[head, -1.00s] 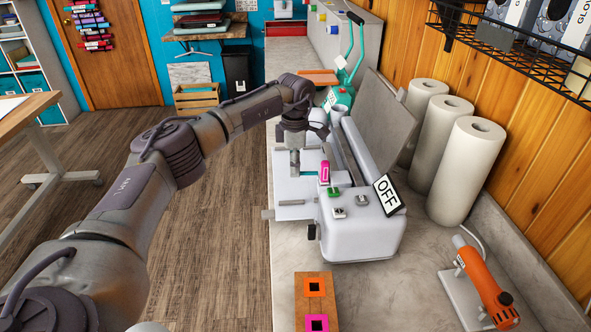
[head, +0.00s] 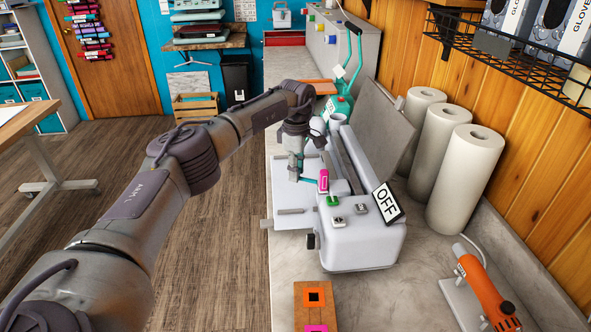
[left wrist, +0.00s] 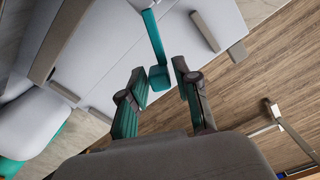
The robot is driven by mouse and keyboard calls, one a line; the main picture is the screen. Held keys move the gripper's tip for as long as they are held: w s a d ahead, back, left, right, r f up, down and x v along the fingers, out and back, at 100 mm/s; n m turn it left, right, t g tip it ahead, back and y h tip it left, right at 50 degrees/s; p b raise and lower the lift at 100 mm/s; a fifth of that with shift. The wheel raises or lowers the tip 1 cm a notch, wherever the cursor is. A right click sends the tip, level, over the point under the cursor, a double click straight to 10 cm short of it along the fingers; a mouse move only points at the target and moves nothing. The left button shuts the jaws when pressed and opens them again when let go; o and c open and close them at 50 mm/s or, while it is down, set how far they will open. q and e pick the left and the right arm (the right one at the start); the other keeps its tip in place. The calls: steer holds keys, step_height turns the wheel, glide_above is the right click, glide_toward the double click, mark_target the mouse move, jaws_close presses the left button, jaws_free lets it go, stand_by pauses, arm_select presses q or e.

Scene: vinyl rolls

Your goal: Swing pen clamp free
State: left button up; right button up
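The pen clamp appears to be the teal lever (head: 308,180) beside a magenta block (head: 323,182) on the white machine (head: 360,245). In the left wrist view the teal lever (left wrist: 154,40) ends in a block between my left gripper's fingers (left wrist: 159,80). The fingers are apart, one on each side of that block, with small gaps showing; whether either touches is hard to tell. In the head view my left gripper (head: 296,172) points down over the machine's left side, partly hidden by my wrist. My right gripper is not in view.
The machine's grey lid (head: 378,125) stands open, and an OFF sign (head: 387,202) leans at its front right. White rolls (head: 462,175) stand to the right. An orange tool (head: 487,292) and a wooden block (head: 313,305) are nearer. The floor on the left is open.

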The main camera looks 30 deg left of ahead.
arm_select(q)
steer(key=shift+o, duration=0.6)
step_height(320, 180, up, 12)
stand_by(0.6)
